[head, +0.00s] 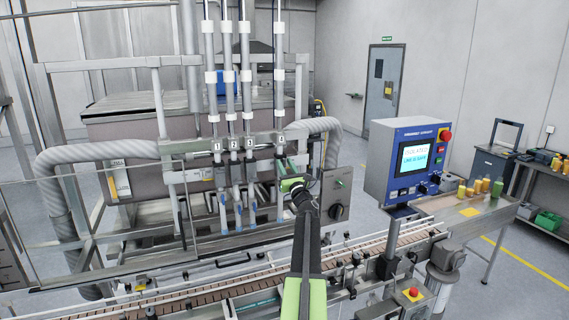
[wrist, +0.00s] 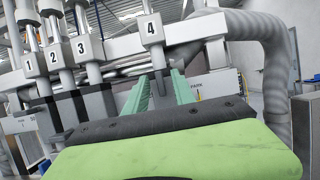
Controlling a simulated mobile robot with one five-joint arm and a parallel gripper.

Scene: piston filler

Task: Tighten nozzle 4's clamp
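The number 4 plate (head: 281,139) marks nozzle 4 on the filler's crossbar; the plate also shows in the wrist view (wrist: 151,29). Below it in the wrist view is a dark upright piece (wrist: 159,78), which may be the clamp's handle. My gripper (wrist: 162,76) points at it, with its two green fingers apart, one on each side; I see no clear contact.
Nozzles 1, 2 and 3 (head: 233,170) hang close on the left. A conveyor (head: 235,285) runs below. A grey panel with a black knob (head: 337,211) is right of my gripper. A blue control box (head: 405,160) stands farther right.

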